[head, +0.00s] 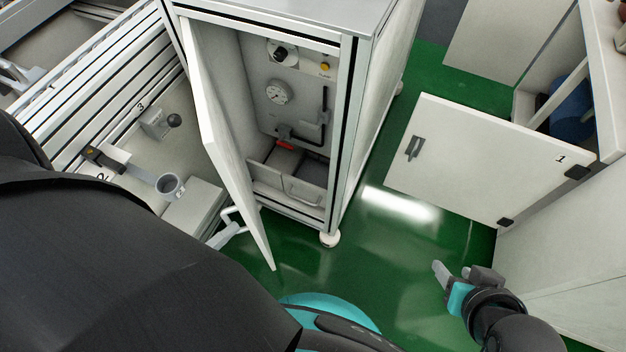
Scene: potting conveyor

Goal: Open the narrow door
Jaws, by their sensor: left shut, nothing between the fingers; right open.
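The narrow door (222,115) is a tall white panel on the left side of the tall cabinet (347,120). It stands swung well open, its free edge towards me, and the cabinet inside is exposed. Its outer face is turned away to the left. A pale bar handle (229,213) shows beside its lower part. What seem to be my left gripper's pale fingertips (224,236) are shut near this handle; contact is unclear, and my dark arm hides the rest. My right gripper (455,272) is open and empty over the green floor, well right of the door.
Inside the cabinet are a gauge (278,92), a yellow button (325,66) and a drawer (302,190). Green floor lies clear between.

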